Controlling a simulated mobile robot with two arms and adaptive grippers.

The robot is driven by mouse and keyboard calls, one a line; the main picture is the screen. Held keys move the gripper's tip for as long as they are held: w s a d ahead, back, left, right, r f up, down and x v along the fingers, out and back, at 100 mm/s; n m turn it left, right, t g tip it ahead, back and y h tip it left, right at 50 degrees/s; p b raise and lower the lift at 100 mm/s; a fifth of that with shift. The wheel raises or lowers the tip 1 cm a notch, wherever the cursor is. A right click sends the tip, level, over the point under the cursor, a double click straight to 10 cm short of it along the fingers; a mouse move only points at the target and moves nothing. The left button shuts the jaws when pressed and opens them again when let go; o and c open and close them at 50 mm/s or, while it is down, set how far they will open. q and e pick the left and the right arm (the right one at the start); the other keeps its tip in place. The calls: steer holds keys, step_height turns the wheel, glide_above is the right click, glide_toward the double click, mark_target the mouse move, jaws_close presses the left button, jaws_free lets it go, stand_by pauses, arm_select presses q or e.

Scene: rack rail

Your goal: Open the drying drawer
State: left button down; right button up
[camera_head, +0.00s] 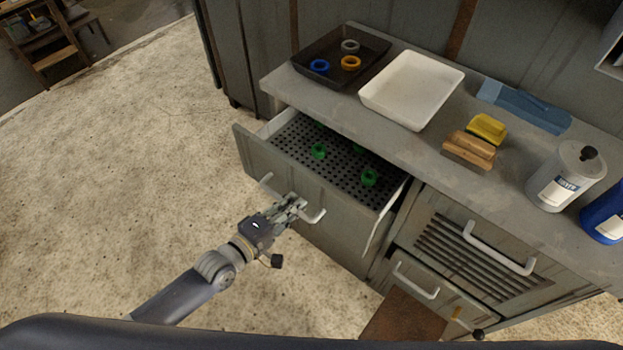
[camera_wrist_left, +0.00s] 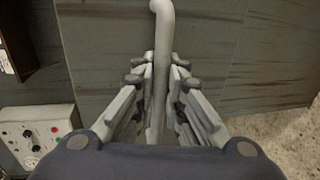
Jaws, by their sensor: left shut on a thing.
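The drying drawer (camera_head: 322,229) is pulled out of the bench at its left end. Its perforated black floor (camera_head: 335,158) shows, with green rings (camera_head: 369,177) standing on it. My left gripper (camera_head: 298,205) is at the drawer's front, shut on the white bar handle (camera_head: 268,184). In the left wrist view the handle (camera_wrist_left: 162,30) runs between the fingers of the left gripper (camera_wrist_left: 160,85), with the drawer front (camera_wrist_left: 250,50) behind it. My right gripper is not in view.
On the bench top stand a dark tray (camera_head: 310,55) with several coloured rings, a white tray (camera_head: 412,88), a wooden brush (camera_head: 470,150), a yellow sponge (camera_head: 487,128), a blue cloth (camera_head: 525,105) and bottles (camera_head: 565,177). A slatted front with a handle (camera_head: 500,250) is right of the drawer.

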arm_select(q)
steer(key=f+p+v, duration=0.1)
steer(key=f+v, duration=0.1)
steer(key=v, duration=1)
steer(key=shift+s+a+f, duration=0.2)
steer(key=shift+s+f, duration=0.05)
steer(key=c, duration=1.7)
jaws_free()
steer(key=shift+o, duration=0.2)
steer(key=v, duration=1.2)
